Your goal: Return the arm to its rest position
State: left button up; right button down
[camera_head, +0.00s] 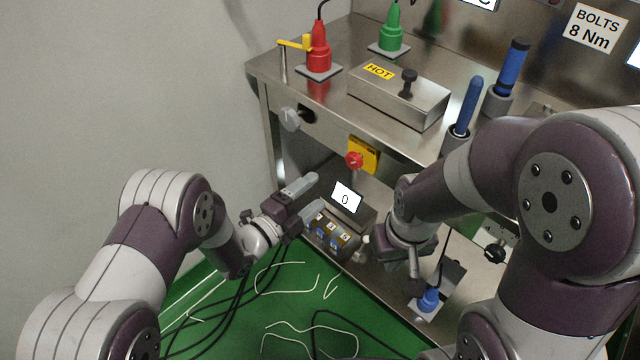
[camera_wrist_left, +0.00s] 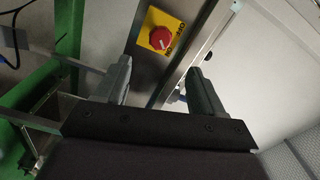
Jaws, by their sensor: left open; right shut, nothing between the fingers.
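My left gripper (camera_head: 307,200) is open and empty in the head view, held out in front of the steel machine's lower left part. Its two grey fingers also show apart in the left wrist view (camera_wrist_left: 160,85), with nothing between them. My right gripper (camera_head: 413,262) points down near the lower shelf, left of the blue plug. It is shut and holds nothing that I can see. My right arm covers much of the right side of the head view.
A steel bench (camera_head: 340,108) carries a red connector (camera_head: 318,50), a green connector (camera_head: 391,30) and a block marked HOT (camera_head: 400,98). A red knob on a yellow plate (camera_head: 356,160) and a small display (camera_head: 346,197) are near my left gripper. Loose cables lie on the green floor (camera_head: 230,325).

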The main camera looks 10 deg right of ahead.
dwell(0.4)
pick_arm(q)
jog(key=s+a+f+n+g+y, duration=0.4)
jog(key=a+f+n+g+y, duration=0.1)
jog(key=a+f+n+y, duration=0.65)
jog(key=s+a+r+n+g+y, duration=0.1)
jog(key=s+a+r+n+g, duration=0.2)
jog(key=s+a+r+n, duration=0.4)
jog(key=s+a+r+n+g+y, duration=0.2)
jog(key=s+a+r+n+g, duration=0.15)
jog(key=s+n, duration=0.35)
notch_tip(320, 180, up, 29)
jog(key=a+t+p, duration=0.2)
jog(key=p, duration=2.3)
jog(key=shift+s+p, duration=0.2)
jog(key=shift+p, duration=0.1)
jog(key=shift+a+r, duration=0.1)
